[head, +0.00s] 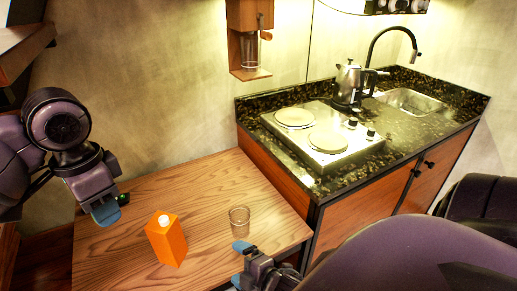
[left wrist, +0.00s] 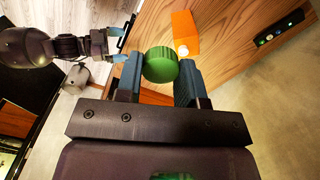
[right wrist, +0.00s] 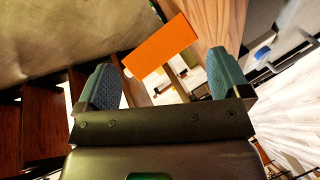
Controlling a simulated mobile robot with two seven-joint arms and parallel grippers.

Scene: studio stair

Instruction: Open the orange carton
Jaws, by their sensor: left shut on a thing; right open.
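The orange carton (head: 167,243) stands upright on the wooden table, with a bare white spout on top. It also shows in the left wrist view (left wrist: 186,28) and the right wrist view (right wrist: 160,48). My left gripper (head: 112,206) is at the left, apart from the carton and higher than it. It is shut on a round green cap (left wrist: 161,64), which shows only in small part in the head view (head: 124,199). My right gripper (head: 240,264) is open and empty at the table's front right, apart from the carton.
A clear glass (head: 239,222) stands on the table (head: 207,188) right of the carton. A stove (head: 315,150), a kettle (head: 348,84) and a sink (head: 410,101) are on the dark counter at the right.

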